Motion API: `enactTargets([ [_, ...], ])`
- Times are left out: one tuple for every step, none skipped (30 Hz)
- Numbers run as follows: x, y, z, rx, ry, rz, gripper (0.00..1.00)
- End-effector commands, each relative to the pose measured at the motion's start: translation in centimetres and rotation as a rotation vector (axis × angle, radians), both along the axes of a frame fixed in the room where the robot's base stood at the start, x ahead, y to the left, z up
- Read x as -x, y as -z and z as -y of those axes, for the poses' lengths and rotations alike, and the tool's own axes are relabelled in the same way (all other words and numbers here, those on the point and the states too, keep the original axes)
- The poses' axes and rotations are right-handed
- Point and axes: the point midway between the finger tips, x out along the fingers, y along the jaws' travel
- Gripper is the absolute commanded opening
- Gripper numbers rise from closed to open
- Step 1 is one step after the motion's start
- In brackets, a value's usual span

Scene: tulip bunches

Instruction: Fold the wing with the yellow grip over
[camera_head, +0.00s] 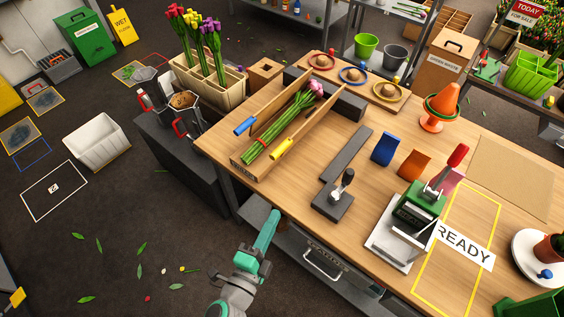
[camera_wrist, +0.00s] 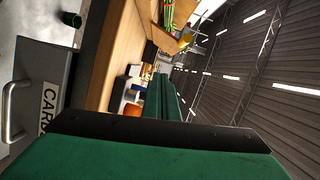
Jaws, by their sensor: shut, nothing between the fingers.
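The wing with the yellow grip (camera_head: 283,149) is the light wooden board (camera_head: 318,122) on the right side of a wooden wrapping fixture (camera_head: 241,166). It appears raised beside the bunch, not lying over it. A bunch of pink tulips with green stems (camera_head: 283,122) lies between this wing and the left wing with the blue grip (camera_head: 243,127). My gripper (camera_head: 270,220) is in front of the bench's front edge, below and apart from the fixture. It is shut and empty; its green fingers (camera_wrist: 166,95) fill the middle of the wrist view.
A dark block with a lever (camera_head: 333,200) and a green press (camera_head: 415,208) stand right of the fixture. A drawer handle (camera_head: 322,262) projects from the bench front. A planter of tulips (camera_head: 208,85) stands behind left. Floor at left is mostly open.

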Motion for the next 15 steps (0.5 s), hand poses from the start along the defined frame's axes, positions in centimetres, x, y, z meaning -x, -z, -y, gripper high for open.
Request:
enactTargets([
  [-1.4,-0.8,0.6,-0.049,0.019,0.042,0.0],
  [-2.0,-1.2,0.8,-0.076,0.025,0.062,0.0],
  [-2.7,-1.7,0.9,-0.108,0.03,0.086,0.0],
  [-3.2,-1.9,1.1,-0.126,0.033,0.101,0.0],
  [-3.6,-2.2,1.2,-0.145,0.034,0.115,0.0],
  [-4.1,-2.5,1.3,-0.163,0.037,0.13,0.0],
  [-4.3,-2.7,1.4,-0.173,0.038,0.138,0.0],
  [-4.5,-2.8,1.4,-0.181,0.039,0.145,0.0],
  [-4.7,-3.0,1.5,-0.19,0.04,0.151,0.0],
  [-4.9,-3.0,1.6,-0.194,0.041,0.155,0.0],
  [-5.0,-3.1,1.6,-0.196,0.041,0.157,0.0],
  [-5.2,-3.1,1.7,-0.198,0.042,0.159,0.0],
  [-5.4,-3.1,1.8,-0.198,0.042,0.159,0.0],
  [-5.6,-3.1,1.9,-0.197,0.042,0.159,0.0],
  [-6.0,-3.1,2.0,-0.197,0.041,0.158,0.0],
])
